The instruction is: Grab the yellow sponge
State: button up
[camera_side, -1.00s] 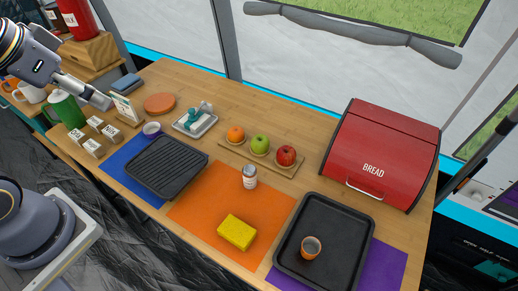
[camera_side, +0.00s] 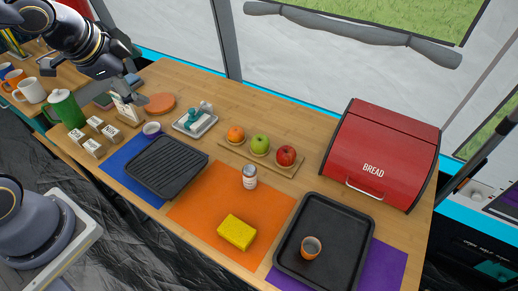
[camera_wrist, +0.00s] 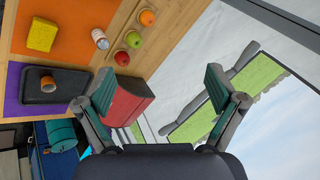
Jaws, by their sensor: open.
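The yellow sponge (camera_side: 236,232) lies flat on the orange mat (camera_side: 208,222) near the front edge of the table. It also shows at the upper left of the wrist view (camera_wrist: 41,35). My gripper (camera_side: 136,92) is up at the left of the side view, over the far left part of the table, well away from the sponge. In the wrist view my gripper (camera_wrist: 160,90) has its two fingers wide apart with nothing between them.
A can (camera_side: 249,176) stands on the orange mat behind the sponge. A grill pan (camera_side: 166,166) is left of it; a black tray (camera_side: 357,229) with an orange cup (camera_side: 311,248) is right. A fruit board (camera_side: 291,172) and red bread box (camera_side: 382,150) stand behind.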

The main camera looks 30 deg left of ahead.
jog(key=w+d+f+m+g+h, duration=0.1)
jog(key=w+d+f+m, duration=0.35)
jog(key=f, duration=0.35)
jog(key=m+g+h, duration=0.5)
jog(key=g+h, duration=0.1)
send_near(236, 230)
jog(key=shift+n, duration=0.25)
jog(key=d+f, duration=0.2)
jog(key=f, duration=0.1)
jog(key=shift+s+d, duration=0.15)
jog(key=shift+d, duration=0.15)
jog(key=shift+a+f+x, duration=0.1)
jog(key=shift+a+x, duration=0.05)
jog(key=shift+x, duration=0.9)
jog(key=shift+a+f+x, duration=0.1)
jog(key=shift+a+x, duration=0.05)
jog(key=shift+x, duration=0.9)
jog(key=shift+a+x, duration=0.15)
jog(key=shift+x, duration=0.95)
jog(key=shift+f, duration=0.25)
jog(key=c, duration=0.9)
jog(key=shift+o, duration=0.2)
